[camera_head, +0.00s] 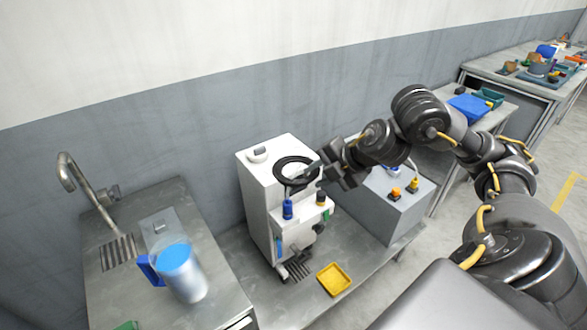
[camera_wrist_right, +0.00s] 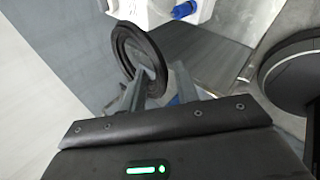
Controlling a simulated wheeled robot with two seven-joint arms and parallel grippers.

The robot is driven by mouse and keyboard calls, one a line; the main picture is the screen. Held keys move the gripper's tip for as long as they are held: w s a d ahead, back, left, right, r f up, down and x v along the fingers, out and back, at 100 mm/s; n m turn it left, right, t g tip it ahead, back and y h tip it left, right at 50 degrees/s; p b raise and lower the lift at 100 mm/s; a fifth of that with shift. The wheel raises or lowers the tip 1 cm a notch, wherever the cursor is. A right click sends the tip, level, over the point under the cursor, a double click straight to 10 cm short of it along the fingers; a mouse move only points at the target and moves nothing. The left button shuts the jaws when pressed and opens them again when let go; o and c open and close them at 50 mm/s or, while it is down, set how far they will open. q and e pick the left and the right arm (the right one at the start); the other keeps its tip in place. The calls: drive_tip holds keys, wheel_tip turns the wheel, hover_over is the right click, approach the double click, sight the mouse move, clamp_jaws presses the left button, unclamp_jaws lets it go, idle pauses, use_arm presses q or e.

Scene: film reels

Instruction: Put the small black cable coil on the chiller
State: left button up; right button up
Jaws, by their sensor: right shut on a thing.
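The small black cable coil (camera_head: 291,163) is a dark ring over the top of the white chiller (camera_head: 258,190) in the head view. My right gripper (camera_head: 317,172) is shut on the coil's right side. In the right wrist view the coil (camera_wrist_right: 136,52) stands out beyond the fingers (camera_wrist_right: 158,88), with its near edge between them. The chiller (camera_wrist_right: 150,10) shows in part at the top of that view. I cannot tell whether the coil touches the chiller's top. My left gripper is not in view.
A steel bench (camera_head: 262,309) bears the chiller, a yellow tray (camera_head: 334,280) and a grey box (camera_head: 396,207). A sink counter (camera_head: 110,290) with a blue-topped jug (camera_head: 183,272) is at the left. A wall stands behind the chiller. More tables stand at the far right.

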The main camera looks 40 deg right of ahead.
drive_tip(key=w+d+f+m+h, duration=0.1)
drive_tip(key=w+d+f+m, duration=0.15)
drive_tip(key=w+d, duration=0.55)
drive_tip(key=w+f, duration=0.4)
drive_tip(key=f, duration=0.5)
drive_tip(key=shift+w+d+n+t, duration=0.3)
drive_tip(key=shift+d+n, duration=0.1)
drive_tip(key=shift+n, duration=0.05)
drive_tip(key=o, duration=1.1)
drive_tip(key=shift+s, duration=0.1)
drive_tip(key=b+v, duration=0.1)
drive_tip(key=v, duration=1.1)
drive_tip(key=shift+a, duration=0.2)
